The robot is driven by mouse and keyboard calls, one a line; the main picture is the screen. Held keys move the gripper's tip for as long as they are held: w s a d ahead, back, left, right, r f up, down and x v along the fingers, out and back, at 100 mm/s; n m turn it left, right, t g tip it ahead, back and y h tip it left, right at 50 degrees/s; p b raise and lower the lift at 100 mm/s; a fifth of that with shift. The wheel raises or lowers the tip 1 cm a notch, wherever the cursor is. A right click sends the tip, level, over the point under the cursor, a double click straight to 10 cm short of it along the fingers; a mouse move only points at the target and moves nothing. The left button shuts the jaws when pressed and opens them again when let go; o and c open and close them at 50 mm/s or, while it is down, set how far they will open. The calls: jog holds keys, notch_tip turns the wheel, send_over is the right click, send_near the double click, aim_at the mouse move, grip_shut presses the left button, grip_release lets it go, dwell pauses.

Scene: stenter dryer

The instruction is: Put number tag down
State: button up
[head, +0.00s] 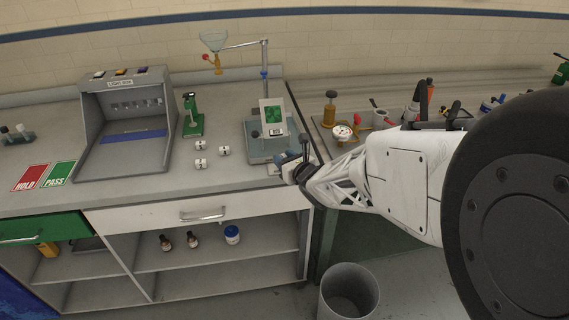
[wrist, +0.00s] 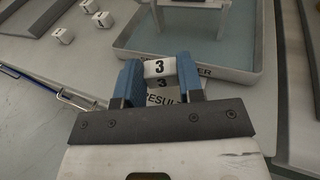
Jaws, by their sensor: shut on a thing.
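My gripper (wrist: 160,82) is shut on a white number tag (wrist: 160,68) marked 3, held between two blue fingers. In the head view my gripper (head: 290,162) is at the bench's right front, by the corner of a grey-blue tray (head: 257,152). A pale card with printed letters (wrist: 165,99), partly reading RESULT, lies under the tag; the fingers hide part of it. I cannot tell whether the tag touches it. Other white tags (head: 224,151) stand on the bench left of the tray; two show in the wrist view (wrist: 103,19).
A stand with a green sample (head: 273,111) is in the tray. A grey light box (head: 125,120), a green device (head: 192,118) and red HOLD (head: 30,178) and green PASS (head: 60,174) cards are further left. A bin (head: 348,292) stands on the floor. The bench front is mostly clear.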

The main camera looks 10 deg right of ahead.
jog(key=shift+f, duration=0.95)
jog(key=o, duration=0.9)
jog(key=shift+f, duration=0.1)
jog(key=shift+s, duration=0.1)
jog(key=shift+s+d+r, duration=0.2)
jog(key=shift+s+d, duration=0.05)
jog(key=shift+s, duration=0.15)
jog(key=shift+v, duration=5.45)
jog(key=shift+r, duration=0.15)
